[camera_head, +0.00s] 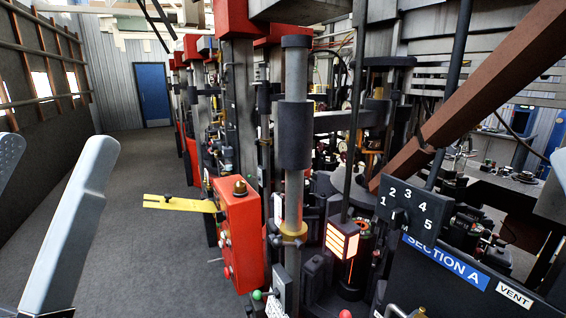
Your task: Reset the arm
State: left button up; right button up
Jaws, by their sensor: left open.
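My left gripper (56,150) is at the left edge of the head view, with two pale grey fingers pointing up. The fingers stand well apart with nothing between them, so it is open and empty. Its base is cut off by the frame. It is over the aisle floor, left of the machine and apart from it. At the right edge, a pale grey piece (556,188) shows that seems to be part of my right gripper. Most of it is outside the frame, and its opening cannot be judged.
A red control box (237,232) with a yellow arm (180,203) juts into the aisle. A grey vertical post (295,140) stands beside it. A "SECTION A" panel (446,264) is at lower right. A brown beam (470,90) slants across the right. The grey floor (140,240) is clear toward a blue door (153,95).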

notch_tip(320, 180, up, 34)
jog(key=p, duration=3)
